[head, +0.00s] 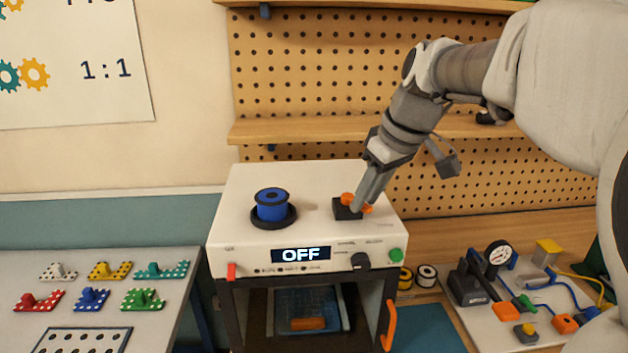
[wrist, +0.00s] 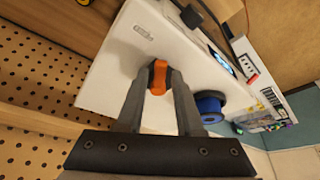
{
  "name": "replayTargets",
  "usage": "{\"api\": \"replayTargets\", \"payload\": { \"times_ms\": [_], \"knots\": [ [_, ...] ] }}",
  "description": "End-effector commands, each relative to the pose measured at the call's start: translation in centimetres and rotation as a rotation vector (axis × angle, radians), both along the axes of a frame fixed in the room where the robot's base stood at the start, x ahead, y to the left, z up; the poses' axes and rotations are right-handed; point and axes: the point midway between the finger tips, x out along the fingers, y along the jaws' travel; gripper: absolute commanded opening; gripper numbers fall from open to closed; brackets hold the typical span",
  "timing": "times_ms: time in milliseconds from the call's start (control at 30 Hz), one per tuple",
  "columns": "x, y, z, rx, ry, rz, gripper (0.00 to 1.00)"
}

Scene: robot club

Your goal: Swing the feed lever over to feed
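An orange lever (head: 350,197) sits on a black block (head: 346,210) on the white top of a boxy machine (head: 312,193). In the wrist view the orange lever (wrist: 157,78) lies between the tips of my two fingers. My gripper (head: 360,203) reaches down to it from the upper right and hides part of it in the head view. The fingers (wrist: 158,72) stand apart with the lever filling most of the gap. I cannot tell whether they press on it. Any feed marking is too small to read.
A blue spool (head: 272,205) stands on the machine top, left of the lever. The front has an OFF display (head: 301,255), a black knob (head: 361,261), a green button (head: 396,255) and a red tab (head: 231,271). Pegboard shelving (head: 300,80) rises behind.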

Motion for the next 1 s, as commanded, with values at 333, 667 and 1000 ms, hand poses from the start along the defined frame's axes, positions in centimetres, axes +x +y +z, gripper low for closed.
{"api": "replayTargets", "payload": {
  "times_ms": [333,667,1000],
  "knots": [
    [0.0,0.0,0.0,0.000,0.000,0.000,0.00],
    [-0.1,0.2,0.1,-0.002,-0.003,-0.042,0.00],
    [-0.6,1.2,0.1,-0.001,-0.003,-0.257,0.00]
  ]
}}
